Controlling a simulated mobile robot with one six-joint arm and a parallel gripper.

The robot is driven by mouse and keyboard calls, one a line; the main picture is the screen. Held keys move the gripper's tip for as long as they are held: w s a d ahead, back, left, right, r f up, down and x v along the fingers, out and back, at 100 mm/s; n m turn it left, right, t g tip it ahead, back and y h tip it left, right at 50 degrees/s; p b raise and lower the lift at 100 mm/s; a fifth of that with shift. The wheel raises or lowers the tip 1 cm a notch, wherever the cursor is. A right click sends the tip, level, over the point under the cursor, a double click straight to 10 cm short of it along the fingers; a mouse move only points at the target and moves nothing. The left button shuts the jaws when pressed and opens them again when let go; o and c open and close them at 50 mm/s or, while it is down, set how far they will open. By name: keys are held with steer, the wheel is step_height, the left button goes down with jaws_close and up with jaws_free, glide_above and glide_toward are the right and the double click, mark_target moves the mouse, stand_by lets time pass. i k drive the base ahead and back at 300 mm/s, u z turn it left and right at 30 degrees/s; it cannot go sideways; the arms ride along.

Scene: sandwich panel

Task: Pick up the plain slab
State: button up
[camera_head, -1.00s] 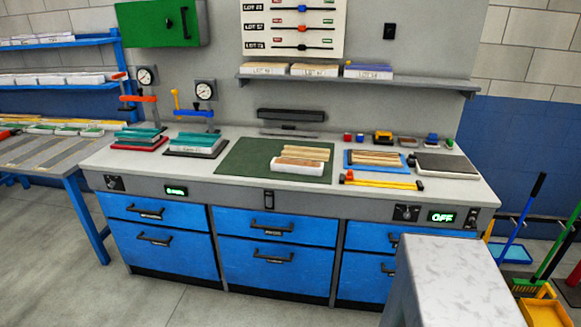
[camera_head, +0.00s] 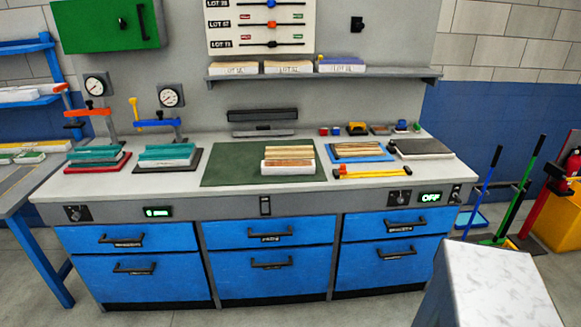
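My gripper is not in view. On the dark green mat (camera_head: 228,165) at the middle of the workbench lies a small stack: a pale white slab (camera_head: 288,169) at the bottom with brown, wood-coloured layers (camera_head: 288,154) on top. Several pale slabs stand on the wall shelf, with labels on their front edges: the left one (camera_head: 233,70), the middle one (camera_head: 288,69) and the right one with a blue top (camera_head: 341,67). I cannot tell from here which piece is the plain slab.
Two clamp presses with gauges, a red-based one (camera_head: 97,168) and a dark-based one (camera_head: 168,165), stand left on the workbench (camera_head: 345,199). A blue tray (camera_head: 386,157) with wooden strips, yellow tool (camera_head: 372,174) and grey plate (camera_head: 421,148) lie right.

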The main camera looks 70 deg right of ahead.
mark_target(274, 166)
steer(key=z, duration=0.65)
steer(key=i, duration=0.85)
steer(key=z, duration=0.5)
